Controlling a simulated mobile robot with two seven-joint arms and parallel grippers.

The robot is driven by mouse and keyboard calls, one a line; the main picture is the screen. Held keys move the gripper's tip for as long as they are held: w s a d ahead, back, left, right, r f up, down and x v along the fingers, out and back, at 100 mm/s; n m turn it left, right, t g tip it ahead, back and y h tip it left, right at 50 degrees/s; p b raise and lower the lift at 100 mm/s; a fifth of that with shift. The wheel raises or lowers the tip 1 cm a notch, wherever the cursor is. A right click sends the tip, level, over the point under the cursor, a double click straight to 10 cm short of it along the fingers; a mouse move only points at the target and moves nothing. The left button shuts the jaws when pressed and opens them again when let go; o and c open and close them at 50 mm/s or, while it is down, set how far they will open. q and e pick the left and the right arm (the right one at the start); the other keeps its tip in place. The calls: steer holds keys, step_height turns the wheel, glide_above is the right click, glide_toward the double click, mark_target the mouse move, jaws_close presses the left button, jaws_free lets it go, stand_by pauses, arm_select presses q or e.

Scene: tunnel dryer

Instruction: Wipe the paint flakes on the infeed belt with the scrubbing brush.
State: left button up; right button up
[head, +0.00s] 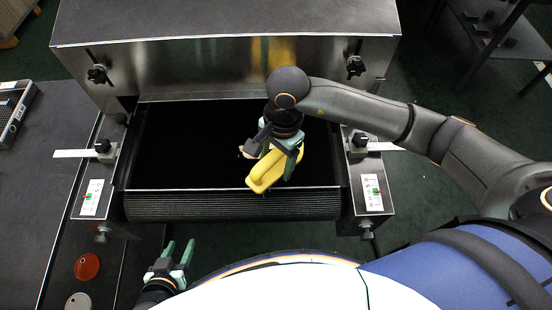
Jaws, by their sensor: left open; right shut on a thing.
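The infeed belt (190,150) is a black surface at the mouth of the steel dryer. My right gripper (277,150) is over the right half of the belt, shut on the yellow scrubbing brush (266,172). The brush is tilted, near the belt's front edge; I cannot tell whether its underside touches the belt. A tiny pale speck (241,150) shows just left of the gripper; it may be a paint flake. Any other flakes are hidden or too small to see. My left gripper (179,252) is open and empty, low in front of the belt.
The steel dryer housing (230,60) stands behind the belt. Side rails with black knobs, a left label plate (92,197) and a right one (372,192) flank it. A dark table (40,200) at left holds a red disc (87,267) and a grey disc (78,301).

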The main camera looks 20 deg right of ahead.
steer(key=shift+f+b, duration=0.45)
